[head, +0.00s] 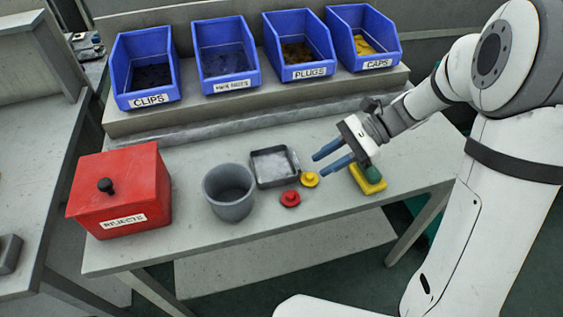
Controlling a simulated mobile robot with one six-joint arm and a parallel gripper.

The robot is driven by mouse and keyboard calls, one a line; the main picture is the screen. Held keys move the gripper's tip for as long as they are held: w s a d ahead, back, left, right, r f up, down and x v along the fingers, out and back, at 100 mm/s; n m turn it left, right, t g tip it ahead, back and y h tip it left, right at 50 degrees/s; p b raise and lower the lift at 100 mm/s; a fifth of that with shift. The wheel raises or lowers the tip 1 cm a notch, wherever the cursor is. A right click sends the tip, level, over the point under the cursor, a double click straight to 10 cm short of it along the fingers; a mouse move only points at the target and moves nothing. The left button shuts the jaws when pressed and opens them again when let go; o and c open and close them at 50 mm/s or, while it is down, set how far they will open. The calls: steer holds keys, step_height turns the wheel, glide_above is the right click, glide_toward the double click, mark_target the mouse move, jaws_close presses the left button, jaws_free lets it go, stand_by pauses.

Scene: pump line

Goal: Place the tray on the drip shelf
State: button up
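A small grey square tray (274,181) with a raised rim lies on the workbench, near its middle, and looks empty. My gripper (328,157) is to the right of the tray, above the bench. Its two blue fingers are apart with nothing between them, and they point left toward the tray without touching it. No shelf is labelled as the drip shelf. A flat grey shelf (285,254) shows below the bench's front edge, and a raised ledge runs along the back; I cannot tell which is meant.
A yellow and green block (368,179) is beneath my gripper. Blue bins (226,57) line the back.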

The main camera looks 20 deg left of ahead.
mark_target(291, 182)
steer(key=shift+w+a+f+m+g+y, duration=0.3)
steer(key=shift+w+a+f+m+y, duration=0.3)
steer(key=shift+f, duration=0.25)
steer(key=shift+w+a+f, duration=0.1)
steer(key=shift+w+a, duration=0.05)
steer(key=shift+a, duration=0.2)
steer(key=b+x, duration=0.1)
steer(key=x, duration=0.6)
steer(key=shift+a+f, duration=0.15)
steer(key=shift+a, duration=0.05)
steer(key=shift+c, duration=0.4)
jaws_close()
